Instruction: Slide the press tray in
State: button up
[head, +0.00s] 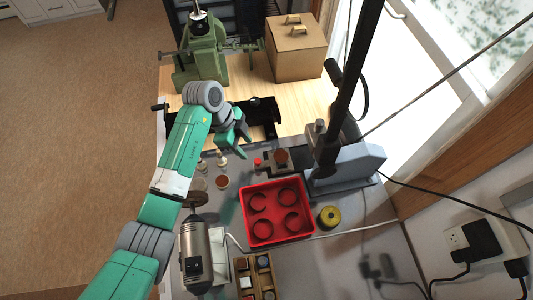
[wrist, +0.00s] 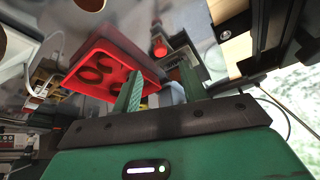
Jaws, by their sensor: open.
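A small dark press tray (head: 270,166) with a red knob (head: 257,162) and a brown round piece (head: 281,156) on it sticks out to the left of the grey press (head: 348,165). My gripper (head: 243,146) is open and empty, just above and left of the knob in the head view. In the wrist view the two green fingers (wrist: 160,88) stand apart, and the red knob (wrist: 159,48) shows beyond them, roughly between their tips. The fingers do not appear to touch it. The height gap cannot be told. The tray's far end at the press is partly hidden by the press's black column.
Small pieces (head: 222,181) stand left of the knob. A green vise-like machine (head: 200,60), a cardboard box (head: 296,50) and a wooden organizer (head: 256,275) are around.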

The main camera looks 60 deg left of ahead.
aim_at(257, 160)
jog(key=x, duration=0.7)
jog(key=shift+w+d+f, duration=0.15)
jog(key=shift+w+f, duration=0.05)
jog(key=shift+f, duration=0.1)
grip_shut()
